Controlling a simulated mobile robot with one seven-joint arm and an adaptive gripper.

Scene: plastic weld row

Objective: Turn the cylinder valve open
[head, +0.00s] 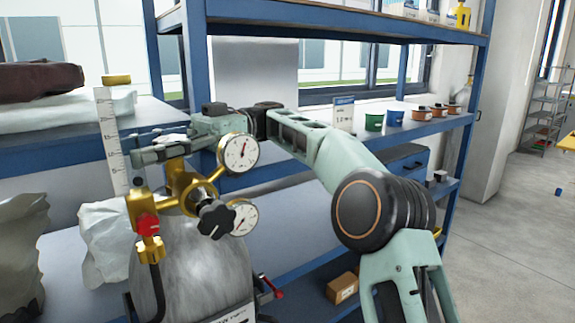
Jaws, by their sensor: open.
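A grey gas cylinder (190,262) stands upright in the lower left of the head view. Its brass valve and regulator body (178,183) carries two round gauges, an upper one (239,153) and a lower one (243,218). A black star-shaped knob (215,217) faces me, and a red knob (148,225) sits on the left side above a black hose. My gripper (142,148) is open, just above the brass body, with its fingers pointing left. A pale piece shows between the fingers; I cannot tell whether it is the valve handwheel. The fingers hide the valve's top.
A blue shelf rack (198,60) stands close behind, with small blue, green and copper-coloured containers on its right. Wrapped white bags (105,232) crowd the cylinder's left. A cardboard box (342,287) lies on the lower shelf. The floor (515,230) at right is mostly clear.

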